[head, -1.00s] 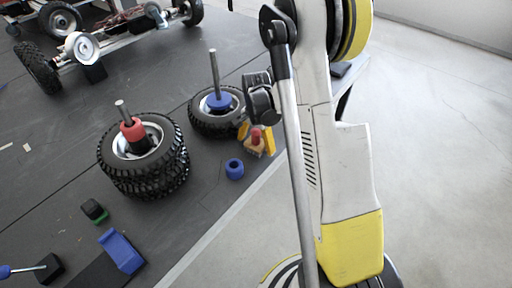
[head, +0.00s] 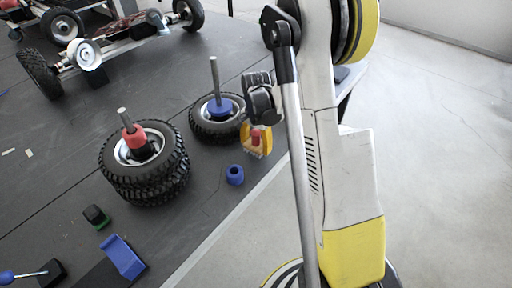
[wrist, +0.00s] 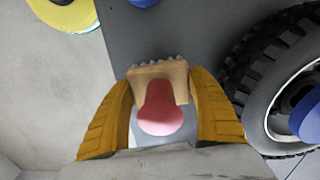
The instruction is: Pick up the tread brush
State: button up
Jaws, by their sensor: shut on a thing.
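The tread brush (wrist: 160,105) has a wooden block, a red handle and pale bristles along one edge. In the wrist view it sits between the two yellow fingers of my gripper (wrist: 162,110), which are shut on it. In the head view the brush (head: 256,139) shows small at the table's right edge, with my gripper (head: 257,140) around it and the wrist just above. It appears close over the table, but I cannot tell whether it touches the surface.
A wheel on a blue-collared post (head: 216,118) stands close left of my gripper. Stacked tires with a red collar (head: 145,170) stand further left. A blue ring (head: 235,175) lies nearby. A wheeled chassis (head: 110,42) is at the back. The dark table (head: 60,140) ends at the right.

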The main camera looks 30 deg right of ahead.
jog(key=s+d+r+p, duration=0.4)
jog(key=d+r, duration=0.4)
jog(key=d, duration=0.3)
jog(key=shift+r, duration=0.2)
jog(key=o, duration=0.3)
jog(key=shift+c, duration=0.2)
